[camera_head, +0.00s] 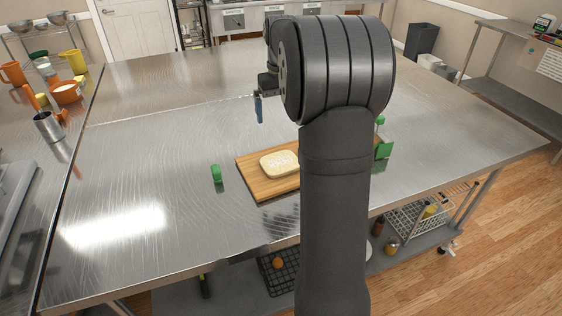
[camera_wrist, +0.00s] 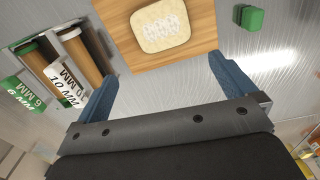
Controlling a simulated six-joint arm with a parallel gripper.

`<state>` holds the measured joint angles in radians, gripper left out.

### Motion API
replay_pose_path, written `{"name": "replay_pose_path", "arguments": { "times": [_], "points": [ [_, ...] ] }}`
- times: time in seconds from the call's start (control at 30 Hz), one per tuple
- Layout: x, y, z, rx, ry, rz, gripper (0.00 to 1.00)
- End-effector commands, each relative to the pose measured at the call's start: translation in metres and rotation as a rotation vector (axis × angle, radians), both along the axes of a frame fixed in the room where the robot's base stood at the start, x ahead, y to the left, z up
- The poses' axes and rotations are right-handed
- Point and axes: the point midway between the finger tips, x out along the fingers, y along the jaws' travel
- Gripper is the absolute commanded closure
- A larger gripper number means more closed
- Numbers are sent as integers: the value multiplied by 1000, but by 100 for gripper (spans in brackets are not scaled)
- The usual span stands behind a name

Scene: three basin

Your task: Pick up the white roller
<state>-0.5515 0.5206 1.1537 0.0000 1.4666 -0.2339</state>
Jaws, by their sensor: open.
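In the wrist view the white roller (camera_wrist: 81,57) lies at the left, a brown wooden rod with white square ends, one marked 10 MM. A similar roller with green ends (camera_wrist: 38,57), marked 6 MM, lies to its left. My gripper (camera_wrist: 162,70) is open and empty, with its blue fingers wide apart. The white roller is beyond the left finger and not between the fingers. In the head view my arm hides the white roller; one blue finger (camera_head: 259,108) shows above the steel table.
A wooden board (camera_head: 266,188) bears a flat pale dough slab (camera_head: 278,163); both also show in the wrist view. A small green block (camera_head: 216,174) stands left of the board. Orange containers and a metal cup (camera_head: 48,126) are at far left. The table's left middle is clear.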

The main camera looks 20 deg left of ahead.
Motion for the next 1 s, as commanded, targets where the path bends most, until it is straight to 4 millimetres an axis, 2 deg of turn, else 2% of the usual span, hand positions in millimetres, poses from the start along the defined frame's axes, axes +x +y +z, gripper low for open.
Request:
{"name": "replay_pose_path", "arguments": {
  "times": [0.13,0.47,0.5,0.73,1.0],
  "points": [
    [0,0,12,0,0,0,0],
    [0,0,13,-1,1,0,0],
    [0,0,13,-1,1,0,2],
    [0,0,13,-1,1,0,47],
    [0,0,13,1,1,0,49]
  ]
}}
